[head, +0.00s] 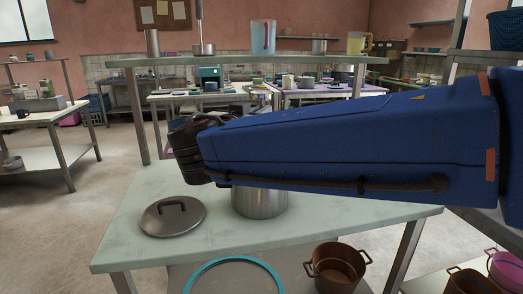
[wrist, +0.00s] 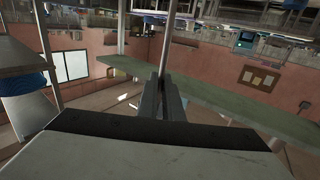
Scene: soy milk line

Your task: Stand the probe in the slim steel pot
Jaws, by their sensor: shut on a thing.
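My gripper (wrist: 167,85) is shut on a thin grey rod, the probe (wrist: 170,40), which runs to the top edge of the wrist view. Its far end is out of frame. In the head view my blue arm reaches left and hides the fingers and the probe. A slim, upright steel pot (head: 152,43) stands on the raised shelf at the left, apart from my arm. A wider steel pot (head: 260,203) stands on the table below my arm, its top partly hidden by it.
A lid (head: 172,216) lies flat on the table (head: 130,245). A brown pot (head: 337,268) sits low in front.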

